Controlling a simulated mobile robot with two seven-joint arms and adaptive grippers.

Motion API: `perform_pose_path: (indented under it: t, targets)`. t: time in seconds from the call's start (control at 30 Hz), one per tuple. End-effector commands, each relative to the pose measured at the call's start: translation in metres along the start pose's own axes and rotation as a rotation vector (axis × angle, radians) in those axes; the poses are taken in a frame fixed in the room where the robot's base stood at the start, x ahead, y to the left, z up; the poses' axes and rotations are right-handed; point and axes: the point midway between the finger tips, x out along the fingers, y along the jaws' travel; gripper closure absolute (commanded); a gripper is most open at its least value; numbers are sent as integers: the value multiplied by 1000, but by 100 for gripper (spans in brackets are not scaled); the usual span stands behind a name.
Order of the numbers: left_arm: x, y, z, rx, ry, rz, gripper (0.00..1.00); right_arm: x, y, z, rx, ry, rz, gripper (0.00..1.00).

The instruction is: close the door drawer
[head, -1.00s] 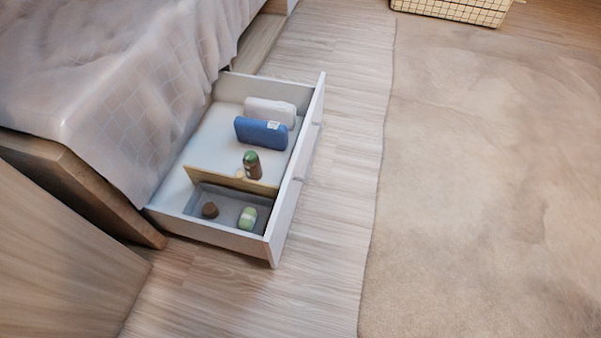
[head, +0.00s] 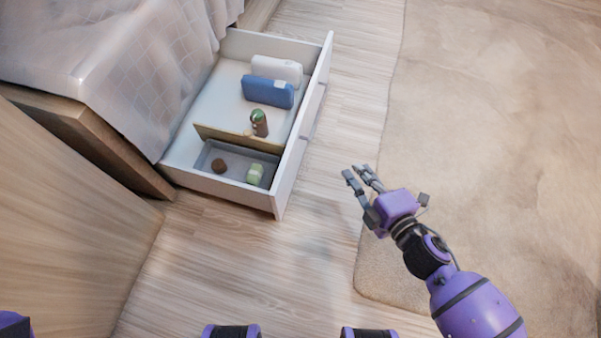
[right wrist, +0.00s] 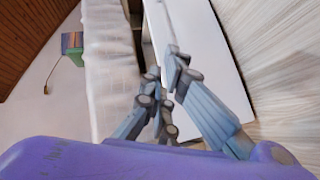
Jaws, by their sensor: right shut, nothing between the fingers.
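The white drawer (head: 281,178) is pulled out from under the bed on the left in the head view. Its long front panel faces right. My right gripper (head: 355,171) is in front of that panel, to its right near the lower end, apart from it. Its fingers are shut and hold nothing. The right wrist view shows the fingers (right wrist: 164,68) against a white panel (right wrist: 205,50), which looks like the drawer front; I cannot tell contact there. My left gripper is not in view.
The drawer holds a white case (head: 277,70), a blue case (head: 268,92), a bottle (head: 259,123), and a grey tray (head: 207,152) with two small items. A wooden panel (head: 60,215) stands at the left. Bare floor (head: 240,260) and a beige rug (head: 480,110) lie open.

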Motion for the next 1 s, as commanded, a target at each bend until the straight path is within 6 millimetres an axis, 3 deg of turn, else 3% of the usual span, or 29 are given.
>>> perform_pose_path:
  t: [0.03,0.1,0.17,0.27,0.4,0.5,0.67,0.83,1.0]
  targets:
    - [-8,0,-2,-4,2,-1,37,22,33,-2,-248,83,51,100]
    - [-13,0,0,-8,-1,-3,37,44,59,-10,-616,203,111,100]
    - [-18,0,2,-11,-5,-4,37,55,69,-13,-937,309,153,100]
    - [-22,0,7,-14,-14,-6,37,56,52,-11,-1379,486,194,100]
    - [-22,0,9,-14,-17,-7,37,30,-8,-5,-1764,734,236,100]
    - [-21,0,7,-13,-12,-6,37,15,-30,-9,-1915,850,304,100]
    - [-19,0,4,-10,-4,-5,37,9,-36,-17,-2002,897,378,100]
    - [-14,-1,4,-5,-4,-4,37,22,-44,-27,-2006,894,383,100]
    - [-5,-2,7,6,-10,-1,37,46,-60,-48,-2004,893,384,100]
